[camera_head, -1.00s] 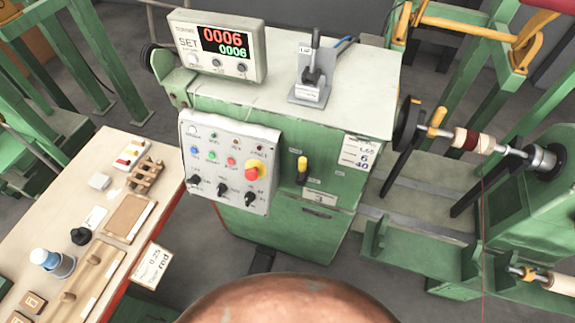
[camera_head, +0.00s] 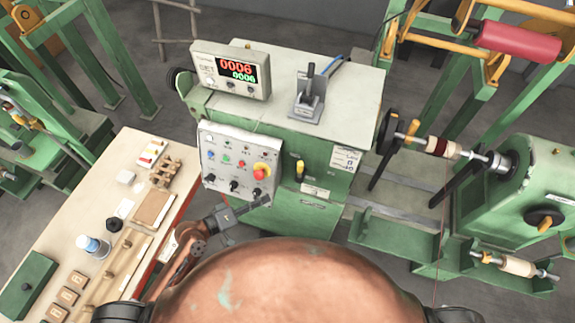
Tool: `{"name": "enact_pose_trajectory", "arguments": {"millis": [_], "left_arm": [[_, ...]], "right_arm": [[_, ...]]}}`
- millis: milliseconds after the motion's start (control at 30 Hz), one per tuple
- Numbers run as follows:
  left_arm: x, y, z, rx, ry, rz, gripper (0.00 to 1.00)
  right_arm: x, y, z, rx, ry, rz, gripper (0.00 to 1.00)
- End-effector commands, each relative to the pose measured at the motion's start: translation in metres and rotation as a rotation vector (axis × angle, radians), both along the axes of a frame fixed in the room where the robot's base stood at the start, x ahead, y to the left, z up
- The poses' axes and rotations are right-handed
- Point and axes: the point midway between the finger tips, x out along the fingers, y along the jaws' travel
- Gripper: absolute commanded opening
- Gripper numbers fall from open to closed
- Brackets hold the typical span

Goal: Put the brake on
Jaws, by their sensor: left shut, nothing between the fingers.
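A small lever with a yellow handle (camera_head: 300,168) sticks out of the front of the green winding machine (camera_head: 320,207), to the right of the grey control panel (camera_head: 236,165). A second lever, with a dark handle (camera_head: 311,84), stands on a grey bracket on the machine's top. I cannot tell from any label which one is the brake. My left gripper (camera_head: 262,202) is shut and empty, below the panel's lower right corner and below and left of the yellow handle. It looks apart from both levers. My right gripper is not in view.
The panel carries a red-and-yellow stop button (camera_head: 261,171) and several knobs. A counter box (camera_head: 231,70) sits on the machine's top. At left is a workbench (camera_head: 122,150) with small parts. At right, a shaft with a spool (camera_head: 437,146) extends from the machine.

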Motion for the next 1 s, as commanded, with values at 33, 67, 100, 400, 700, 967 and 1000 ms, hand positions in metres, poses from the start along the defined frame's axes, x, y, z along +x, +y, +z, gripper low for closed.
{"name": "enact_pose_trajectory", "arguments": {"millis": [33, 67, 100, 400, 700, 967, 1000], "left_arm": [[0.004, -0.004, 0.008, -0.065, 0.021, 0.003, 0.00], [0.006, -0.006, 0.013, -0.111, 0.037, 0.008, 0.00], [0.010, -0.008, 0.020, -0.167, 0.059, 0.018, 0.00], [0.030, -0.006, 0.047, -0.441, 0.201, 0.092, 0.00], [0.032, -0.005, 0.048, -0.457, 0.210, 0.099, 0.00], [0.042, -0.018, 0.052, -0.459, 0.209, 0.099, 0.00], [0.046, -0.023, 0.053, -0.458, 0.208, 0.099, 0.00]], "right_arm": [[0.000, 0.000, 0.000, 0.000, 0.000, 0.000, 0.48], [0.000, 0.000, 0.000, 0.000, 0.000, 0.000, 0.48], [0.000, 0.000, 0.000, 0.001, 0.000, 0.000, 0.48], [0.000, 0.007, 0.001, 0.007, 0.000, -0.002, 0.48], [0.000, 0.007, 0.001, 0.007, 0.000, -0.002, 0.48], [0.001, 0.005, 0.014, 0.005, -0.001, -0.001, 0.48], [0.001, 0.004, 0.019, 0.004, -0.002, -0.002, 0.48]]}}
